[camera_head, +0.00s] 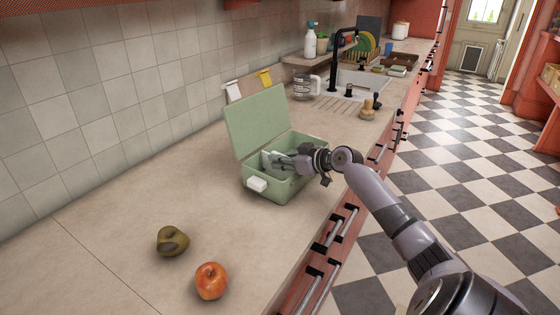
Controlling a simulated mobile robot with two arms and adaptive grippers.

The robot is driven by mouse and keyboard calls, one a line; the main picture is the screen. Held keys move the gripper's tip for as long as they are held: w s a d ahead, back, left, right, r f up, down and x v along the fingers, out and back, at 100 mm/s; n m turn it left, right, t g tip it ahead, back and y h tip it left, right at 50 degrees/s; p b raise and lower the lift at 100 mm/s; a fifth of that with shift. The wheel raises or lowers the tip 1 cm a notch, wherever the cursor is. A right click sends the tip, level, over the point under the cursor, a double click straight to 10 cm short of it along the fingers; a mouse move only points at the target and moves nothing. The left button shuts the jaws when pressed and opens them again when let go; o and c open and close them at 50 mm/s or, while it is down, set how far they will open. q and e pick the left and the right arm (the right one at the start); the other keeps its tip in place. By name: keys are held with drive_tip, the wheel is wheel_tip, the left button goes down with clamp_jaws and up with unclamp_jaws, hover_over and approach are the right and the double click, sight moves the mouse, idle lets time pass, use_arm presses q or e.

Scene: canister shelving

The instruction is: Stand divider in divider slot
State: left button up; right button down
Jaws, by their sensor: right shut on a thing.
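A green box (284,187) stands on the counter with its lid (256,122) raised at the back left. My right gripper (277,161) reaches over the box's right wall, with its fingers inside the box. It is shut on a pale, thin piece, which looks like the divider (266,157), near the left side of the interior. The gripper and the box walls hide much of this piece and the divider slot. I cannot tell whether the piece sits in a slot. My left gripper is not in view.
A green-brown fruit (172,241) and a red apple (211,281) lie on the counter (125,226) in front of the box. A glass jug (302,87), a sink (362,83) and a black tap (335,62) are behind it. The counter left of the box is clear.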

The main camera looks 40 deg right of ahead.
drive_tip(key=shift+s+a+f+g, duration=0.15)
drive_tip(key=shift+f, duration=0.65)
drive_tip(key=shift+s+a+f+g, duration=0.1)
drive_tip(key=shift+a+f+g, duration=0.05)
drive_tip(key=shift+f, duration=0.6)
drive_tip(key=c, duration=1.7)
unclamp_jaws()
drive_tip(key=shift+o, duration=0.8)
drive_tip(key=shift+s+d+r, duration=0.15)
drive_tip(key=shift+s, duration=0.3)
drive_tip(key=w+r+v, duration=0.1)
drive_tip(key=r+v, duration=0.1)
drive_tip(key=v, duration=0.9)
drive_tip(key=shift+s+d+r, duration=0.2)
drive_tip(key=shift+s+r, duration=0.1)
drive_tip(key=shift+s, duration=0.05)
